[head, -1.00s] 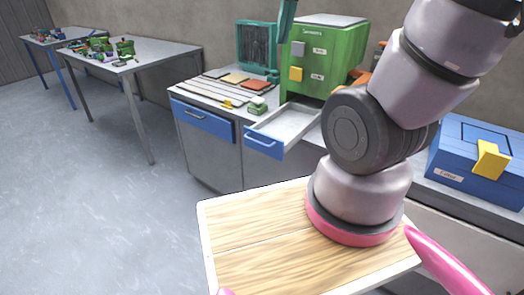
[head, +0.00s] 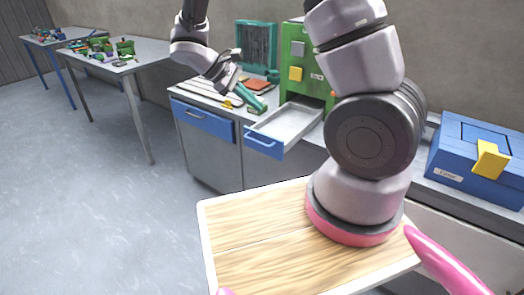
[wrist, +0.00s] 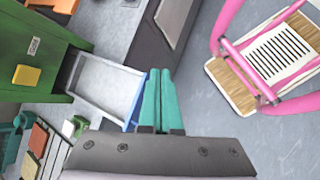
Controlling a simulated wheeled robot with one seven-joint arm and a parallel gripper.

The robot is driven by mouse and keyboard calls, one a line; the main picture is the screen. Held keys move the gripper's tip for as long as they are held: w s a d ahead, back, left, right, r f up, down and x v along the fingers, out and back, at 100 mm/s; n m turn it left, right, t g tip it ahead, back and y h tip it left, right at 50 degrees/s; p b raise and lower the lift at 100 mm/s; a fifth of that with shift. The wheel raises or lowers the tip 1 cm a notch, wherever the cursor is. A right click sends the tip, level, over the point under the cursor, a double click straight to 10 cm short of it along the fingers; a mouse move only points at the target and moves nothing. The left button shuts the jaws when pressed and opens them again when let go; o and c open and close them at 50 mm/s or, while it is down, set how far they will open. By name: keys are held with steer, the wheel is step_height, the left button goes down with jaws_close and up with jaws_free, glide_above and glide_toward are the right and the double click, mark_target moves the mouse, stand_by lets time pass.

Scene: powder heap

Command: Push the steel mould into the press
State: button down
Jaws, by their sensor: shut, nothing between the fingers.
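My gripper (head: 262,109) is above the bench, left of the open drawer, with its teal fingers pointing down and right. The fingers show together in the wrist view (wrist: 158,85), shut and empty. A small green object on the bench (wrist: 76,126) lies near the fingers in the wrist view; the fingers largely cover it in the head view. I cannot make out the steel mould in either view. A teal upright frame (head: 257,45) stands at the back of the bench; I cannot tell whether it is the press.
The blue-fronted drawer (head: 264,143) stands open and looks empty, in front of the green cabinet (head: 296,75). Flat strips and coloured slabs (head: 257,85) lie on the bench. A blue box (head: 475,165) stands right. Cluttered tables (head: 125,65) stand left. The left floor is clear.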

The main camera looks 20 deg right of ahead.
steer(key=w+a+f+n+t+h, duration=0.25)
steer(key=f+n+h, duration=0.3)
steer(key=f, duration=0.55)
steer(key=n+t, duration=1)
steer(key=n, duration=0.1)
glide_toward(281, 136)
steer(key=v, duration=0.3)
steer(key=shift+w+a+r+m+h, duration=0.1)
steer(key=shift+a+r+m+h, duration=0.15)
steer(key=shift+a+r, duration=0.05)
steer(key=x, duration=1.3)
steer(key=shift+d+f, duration=0.15)
steer(key=shift+d, duration=0.1)
steer(key=shift+w+d, duration=0.35)
steer(key=shift+d, duration=0.05)
